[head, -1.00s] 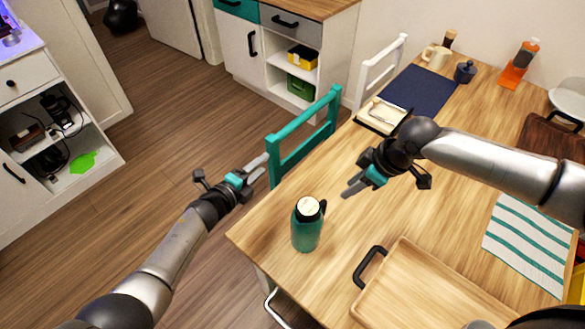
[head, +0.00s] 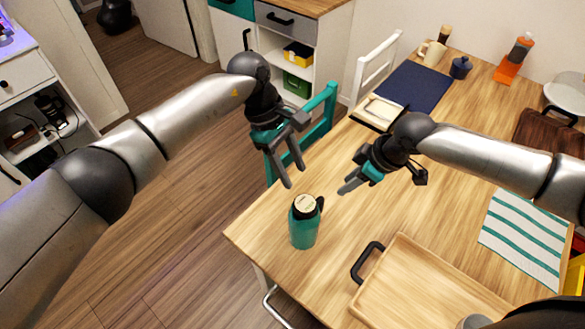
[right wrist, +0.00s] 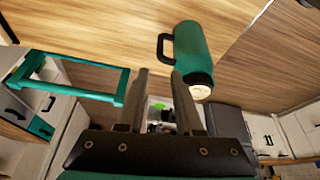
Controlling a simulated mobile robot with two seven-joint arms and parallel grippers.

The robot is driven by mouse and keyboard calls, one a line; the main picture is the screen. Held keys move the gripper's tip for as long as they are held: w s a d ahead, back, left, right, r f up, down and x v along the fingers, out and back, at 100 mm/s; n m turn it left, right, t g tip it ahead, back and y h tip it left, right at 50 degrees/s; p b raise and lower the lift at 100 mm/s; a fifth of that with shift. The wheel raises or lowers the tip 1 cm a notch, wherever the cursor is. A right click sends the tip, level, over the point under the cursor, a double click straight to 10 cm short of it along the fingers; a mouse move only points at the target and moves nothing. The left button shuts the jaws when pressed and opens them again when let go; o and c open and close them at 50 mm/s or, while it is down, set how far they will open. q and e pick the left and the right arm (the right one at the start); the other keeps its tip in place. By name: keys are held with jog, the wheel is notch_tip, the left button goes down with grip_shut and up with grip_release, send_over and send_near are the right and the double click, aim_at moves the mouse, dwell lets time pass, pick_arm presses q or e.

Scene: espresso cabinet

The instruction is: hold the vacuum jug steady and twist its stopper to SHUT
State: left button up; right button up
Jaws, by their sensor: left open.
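The teal vacuum jug (head: 304,227) stands upright near the table's front-left corner, its pale round stopper (head: 305,203) on top and its dark handle to the right. My left gripper (head: 293,168) is open and empty, pointing down just above and behind the jug, apart from it. My right gripper (head: 344,188) is to the right of the jug, apart from it. In the right wrist view the right gripper's fingers (right wrist: 161,88) are spread with nothing between them. The jug (right wrist: 191,52) shows just beyond them, with the pale stopper (right wrist: 201,92). Any marking on the stopper is too small to read.
A wooden tray (head: 410,262) with a black handle lies right of the jug. A teal chair (head: 318,128) stands at the table's left edge, behind my left gripper.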

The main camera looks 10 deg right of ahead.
aim_at(321, 203)
jog(key=x, duration=1.5)
jog(key=shift+f, duration=0.15)
jog(key=shift+c, duration=0.3)
grip_shut()
dwell(1.0)
